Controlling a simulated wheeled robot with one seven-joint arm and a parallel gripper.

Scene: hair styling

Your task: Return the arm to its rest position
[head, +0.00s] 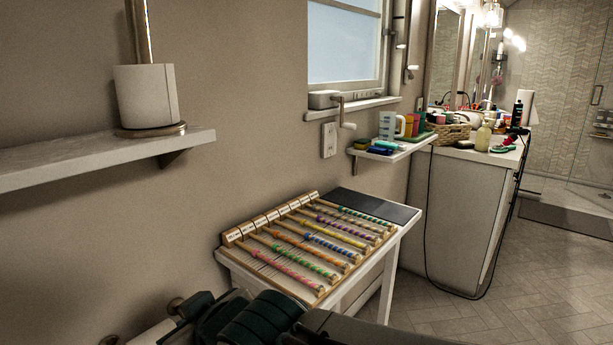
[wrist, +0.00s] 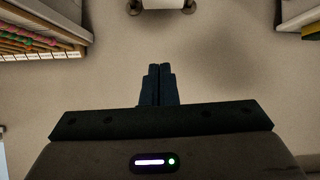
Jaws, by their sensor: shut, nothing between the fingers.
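My gripper (wrist: 159,72) shows in the wrist view with its two dark fingers together and nothing between them. It points at a plain beige wall (wrist: 225,70). In the head view, dark parts of my arm (head: 255,320) fill the bottom middle, low in front of the small table; the fingertips are hard to make out there.
A white table (head: 387,262) holds a rack of striped rods (head: 305,245). A wall shelf (head: 100,160) with a white pot is at upper left. A paper roll (head: 150,332) is low on the wall, near my arm. The tiled floor (head: 550,270) at right is clear.

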